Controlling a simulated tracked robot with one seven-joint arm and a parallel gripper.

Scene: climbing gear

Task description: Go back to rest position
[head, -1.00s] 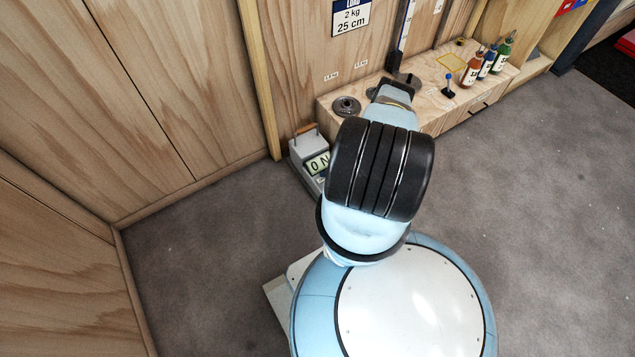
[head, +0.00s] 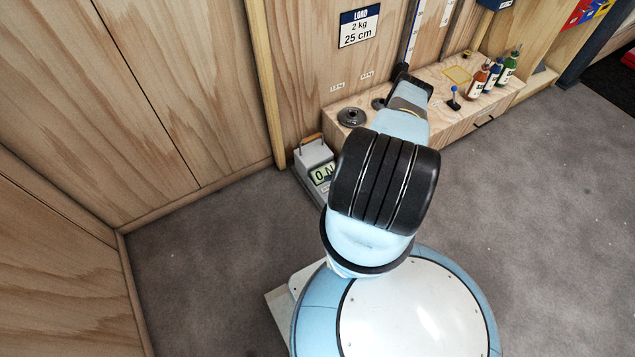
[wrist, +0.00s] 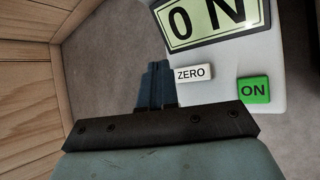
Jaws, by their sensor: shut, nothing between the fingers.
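My gripper (wrist: 157,86) shows in the wrist view as dark blue fingers, closed together with nothing between them. The fingers appear beside the white ZERO button of a grey force meter (wrist: 225,65); I cannot tell how far above it they are. The meter's display (wrist: 205,18) reads 0 N, and a green ON button (wrist: 253,90) sits to the right. In the head view the meter (head: 313,153) stands on the floor against the wooden bench, left of my arm. My arm hides most of my gripper there.
The wooden bench (head: 455,128) along the wall holds a dark round weight (head: 351,117), a small blue-knobbed stand (head: 454,98) and several bottles (head: 497,70). A load sign (head: 359,26) hangs above. Wooden walls close in the left side. Grey carpet (head: 560,200) is free at right.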

